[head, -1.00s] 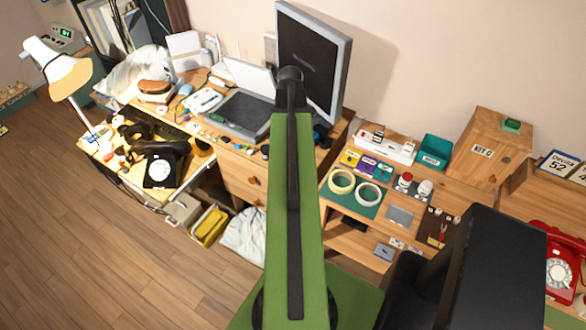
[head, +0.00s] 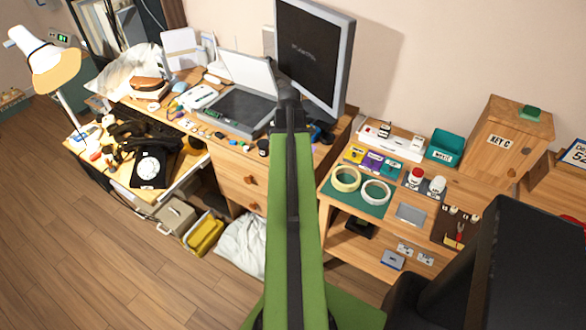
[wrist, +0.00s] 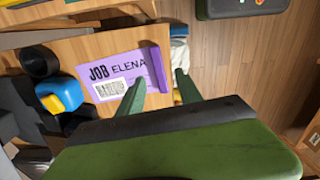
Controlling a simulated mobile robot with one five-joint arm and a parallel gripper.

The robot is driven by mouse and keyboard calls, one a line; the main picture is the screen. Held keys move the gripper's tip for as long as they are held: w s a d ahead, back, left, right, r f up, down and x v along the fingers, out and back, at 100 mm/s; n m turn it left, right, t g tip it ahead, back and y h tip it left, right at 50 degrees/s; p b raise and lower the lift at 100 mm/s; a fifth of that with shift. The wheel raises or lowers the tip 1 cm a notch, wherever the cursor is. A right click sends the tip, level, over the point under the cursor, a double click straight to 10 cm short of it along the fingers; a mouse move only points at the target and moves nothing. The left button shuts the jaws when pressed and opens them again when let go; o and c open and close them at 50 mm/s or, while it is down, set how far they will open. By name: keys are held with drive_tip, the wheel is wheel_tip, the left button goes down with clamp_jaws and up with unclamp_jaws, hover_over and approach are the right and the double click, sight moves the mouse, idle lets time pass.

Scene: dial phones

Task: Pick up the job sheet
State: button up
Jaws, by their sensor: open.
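The job sheet (wrist: 122,72) is a purple sheet marked "JOB ELENA" with a white barcode label. In the wrist view it lies on a light wooden surface, and a darker purple strip runs along its right end by the surface's edge. My gripper (wrist: 160,84) is open, with two green fingers. The left finger overlaps the sheet's lower right part in the picture; the right finger is past its right end, over the floor. I cannot tell whether either finger touches it. I cannot make out the sheet in the head view, where my green arm covers the middle.
In the wrist view, a blue and yellow object (wrist: 58,95) and a black round object (wrist: 40,62) are left of the sheet. In the head view, a monitor (head: 312,55) stands behind my arm, and a shelf unit with tape rolls (head: 346,178) is to its right.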

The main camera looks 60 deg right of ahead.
wheel_tip(320, 180, down, 4)
drive_tip(key=b, duration=0.3)
drive_tip(key=shift+f, duration=0.15)
drive_tip(key=shift+r, duration=0.2)
clamp_jaws()
